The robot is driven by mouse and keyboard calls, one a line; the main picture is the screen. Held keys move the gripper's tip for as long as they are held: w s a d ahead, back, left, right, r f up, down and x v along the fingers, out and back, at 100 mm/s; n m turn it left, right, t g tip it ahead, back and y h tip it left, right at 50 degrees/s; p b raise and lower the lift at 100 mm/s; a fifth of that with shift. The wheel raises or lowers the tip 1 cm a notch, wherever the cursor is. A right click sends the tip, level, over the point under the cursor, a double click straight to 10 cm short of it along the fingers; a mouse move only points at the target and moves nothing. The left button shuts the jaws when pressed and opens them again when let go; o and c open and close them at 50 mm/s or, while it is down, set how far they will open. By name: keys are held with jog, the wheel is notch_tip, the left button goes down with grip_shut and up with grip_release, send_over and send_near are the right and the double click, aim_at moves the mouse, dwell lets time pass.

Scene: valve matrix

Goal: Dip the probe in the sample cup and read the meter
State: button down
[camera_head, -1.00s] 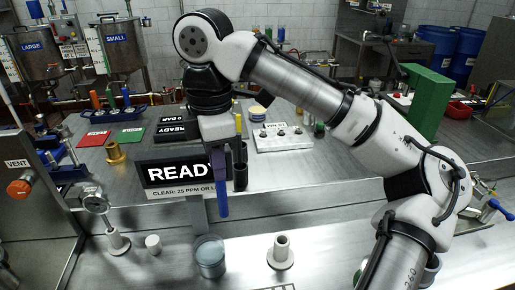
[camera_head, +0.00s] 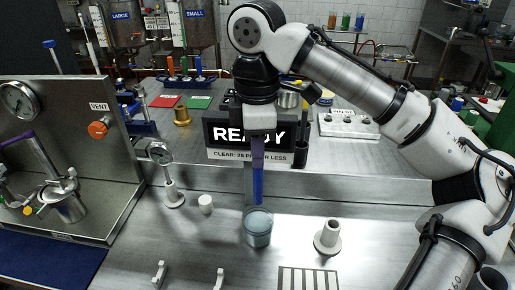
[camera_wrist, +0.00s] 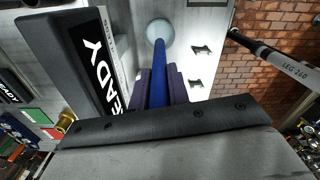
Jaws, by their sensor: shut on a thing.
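My gripper (camera_head: 257,148) is shut on the probe (camera_head: 258,185), a slim blue rod that hangs upright. The probe also shows in the wrist view (camera_wrist: 158,62) between the purple fingers. The sample cup (camera_head: 257,236), a clear round vessel, stands on the steel bench. The probe's lower end shows just above the cup's rim in the head view. In the wrist view the probe points at the cup (camera_wrist: 160,30). The meter (camera_head: 222,134), a black box behind the probe, shows "READY". My gripper hides part of the meter's face.
A white flanged post (camera_head: 328,238) stands right of the cup, and a small white cap (camera_head: 206,204) to its left. A dial gauge on a stand (camera_head: 160,154) and a vent panel (camera_head: 60,130) are farther left. A striped plate (camera_head: 308,281) lies in front.

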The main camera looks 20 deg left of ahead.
aim_at(257, 202)
jog(key=shift+f+b, duration=2.95)
jog(key=shift+f, duration=2.3)
notch_tip(257, 202, up, 9)
jog(key=p, duration=1)
notch_tip(257, 202, up, 3)
jog(key=p, duration=0.4)
